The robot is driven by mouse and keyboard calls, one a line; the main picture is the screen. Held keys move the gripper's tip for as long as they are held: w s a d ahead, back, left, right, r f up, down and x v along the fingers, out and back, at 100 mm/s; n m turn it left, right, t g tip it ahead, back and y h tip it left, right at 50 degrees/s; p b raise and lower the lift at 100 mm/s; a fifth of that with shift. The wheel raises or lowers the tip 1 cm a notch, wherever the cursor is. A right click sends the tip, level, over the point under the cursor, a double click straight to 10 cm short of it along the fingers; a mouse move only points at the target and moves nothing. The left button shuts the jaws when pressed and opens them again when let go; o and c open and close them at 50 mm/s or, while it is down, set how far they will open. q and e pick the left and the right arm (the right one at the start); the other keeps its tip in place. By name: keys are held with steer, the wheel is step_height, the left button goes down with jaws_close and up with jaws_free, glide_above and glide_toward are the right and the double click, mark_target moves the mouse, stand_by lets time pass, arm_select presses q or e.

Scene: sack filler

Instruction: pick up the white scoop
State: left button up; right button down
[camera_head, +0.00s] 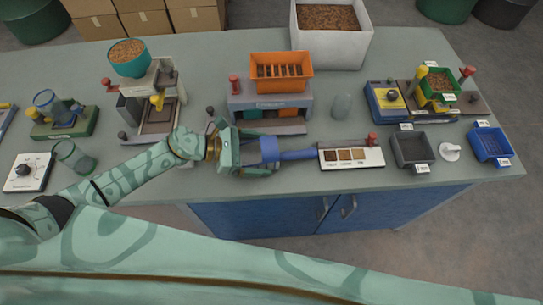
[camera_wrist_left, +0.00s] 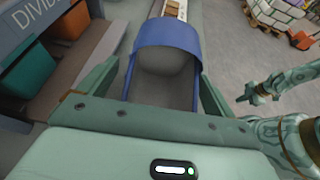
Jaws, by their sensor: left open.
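A small white piece (camera_head: 449,151) lies on the bench at the right, between a dark grey tray and a blue tray; it may be the white scoop, but it is too small to be sure. My left gripper (camera_head: 268,151) is open, low over the bench's front part, far left of the white piece.
The dark grey tray (camera_head: 427,149) and blue tray (camera_head: 504,155) flank the white piece. A white sample strip (camera_head: 377,157) lies beyond the blue handle. The orange-topped divider (camera_head: 282,85) stands behind my left gripper. A glass (camera_head: 342,105) stands behind the strip.

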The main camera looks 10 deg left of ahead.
mark_target(276, 155)
arm_select(q)
steer(key=x, duration=0.3)
steer(key=shift+d, duration=0.35)
steer(key=c, duration=1.1)
arm_select(e)
steer(key=shift+r, duration=0.15)
arm_select(q)
steer(key=shift+r+p, duration=0.3)
steer(key=shift+r, duration=0.3)
steer(key=r, duration=0.1)
steer(key=r+p, duration=0.1)
steer(key=r, duration=0.1)
steer(key=shift+d, duration=0.25)
steer(key=d+r+p, duration=0.2)
steer(key=d+r, duration=0.1)
steer(key=d, duration=0.1)
steer(key=s+d+r+p, duration=0.1)
steer(key=d+r, duration=0.2)
steer(key=d, duration=0.2)
steer(key=d+r+p, duration=0.2)
steer(key=d+r, duration=0.1)
steer(key=d, duration=0.1)
steer(key=shift+s+d+p, duration=0.2)
steer(key=shift+s+p, duration=0.15)
arm_select(e)
step_height(276, 155, up, 7)
steer(key=w, duration=0.1)
steer(key=shift+d, duration=0.25)
